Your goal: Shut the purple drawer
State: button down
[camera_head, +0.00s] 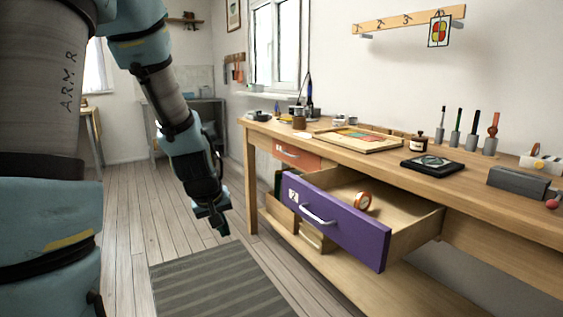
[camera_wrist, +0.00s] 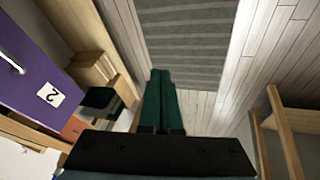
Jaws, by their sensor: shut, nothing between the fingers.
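The purple drawer (camera_head: 335,222) under the workbench stands pulled well out, with a silver bar handle (camera_head: 317,215) and a white label on its front. A round orange-and-white roll (camera_head: 362,201) lies inside it. In the wrist view the purple drawer front (camera_wrist: 38,75) is at the left, with its label "2" and part of the handle. My gripper (camera_head: 219,222) hangs left of the drawer front, apart from it, over the floor. In the wrist view its green fingers (camera_wrist: 162,100) are together and hold nothing.
The wooden workbench (camera_head: 470,187) carries several tools and jars on top. An orange-red drawer (camera_head: 297,154) beside the purple one is shut. A low shelf (camera_head: 365,280) runs beneath. A grey striped mat (camera_head: 215,285) lies on the open floor in front.

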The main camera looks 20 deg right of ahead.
jog(key=w+d+r+n+t+h+p, duration=0.15)
jog(key=w+d+r+p, duration=0.25)
jog(key=d+r+p, duration=0.7)
send_near(289, 199)
notch_tip(289, 199, down, 3)
jog(key=a, duration=0.3)
jog(key=shift+h, duration=0.25)
jog(key=shift+w+d+f+p, duration=0.2)
jog(key=shift+w+d, duration=0.15)
jog(key=shift+d, duration=0.4)
jog(key=shift+w+d+f+p, duration=0.1)
jog(key=shift+w+d+p, duration=0.15)
jog(key=shift+d, duration=0.45)
jog(key=shift+w+d+f+p, duration=0.15)
jog(key=shift+w+d, duration=0.25)
jog(key=shift+d, duration=0.35)
jog(key=shift+r, duration=0.1)
